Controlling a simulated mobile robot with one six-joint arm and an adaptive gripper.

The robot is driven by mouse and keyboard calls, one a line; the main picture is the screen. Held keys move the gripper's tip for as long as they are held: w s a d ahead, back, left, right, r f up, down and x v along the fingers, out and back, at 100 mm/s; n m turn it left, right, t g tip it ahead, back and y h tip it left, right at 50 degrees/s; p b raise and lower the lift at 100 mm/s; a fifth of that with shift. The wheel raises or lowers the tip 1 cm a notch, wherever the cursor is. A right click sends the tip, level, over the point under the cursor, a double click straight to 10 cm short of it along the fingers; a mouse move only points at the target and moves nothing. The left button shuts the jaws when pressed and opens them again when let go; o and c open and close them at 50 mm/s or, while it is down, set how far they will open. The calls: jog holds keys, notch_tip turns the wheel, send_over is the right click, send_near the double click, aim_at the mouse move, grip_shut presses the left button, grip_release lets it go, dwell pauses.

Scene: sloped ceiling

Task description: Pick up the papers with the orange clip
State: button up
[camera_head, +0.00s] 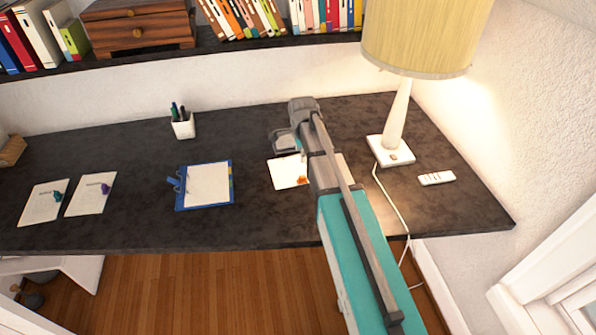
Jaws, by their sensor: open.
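The papers with the orange clip (288,174) lie flat on the dark desk (250,222), right of the blue clipboard. The orange clip (302,181) shows at their right side, close to my arm. My arm covers part of the papers, and a pale edge shows on its other side. My gripper (284,142) is above the desk near the far edge of the papers, pointing left. It is open and appears empty. I cannot tell its exact height above the papers.
A blue clipboard (207,186) and two sheets with teal (43,203) and purple clips (91,194) lie to the left. A pen cup (183,126) stands behind. A lamp (391,150), its cord and a white remote (437,178) are right. A bookshelf (225,44) overhangs the back.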

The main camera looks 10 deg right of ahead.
aim_at(301, 177)
jog(key=shift+f, duration=0.15)
jog(key=f+b, duration=0.2)
jog(key=b, duration=0.1)
jog(key=f+b, duration=0.2)
jog(key=f, duration=0.1)
jog(key=f+b, duration=0.3)
jog(key=shift+w+f+b, duration=0.2)
jog(key=shift+w+b, duration=0.1)
jog(key=shift+w, duration=0.05)
dwell(0.4)
jog(key=shift+w+d+f+b, duration=0.1)
jog(key=shift+w+f+b, duration=0.05)
jog(key=shift+f+b, duration=1.15)
jog(key=shift+w+d+f+b, duration=0.1)
jog(key=shift+f+b, duration=1.15)
jog(key=shift+b, duration=0.05)
grip_shut()
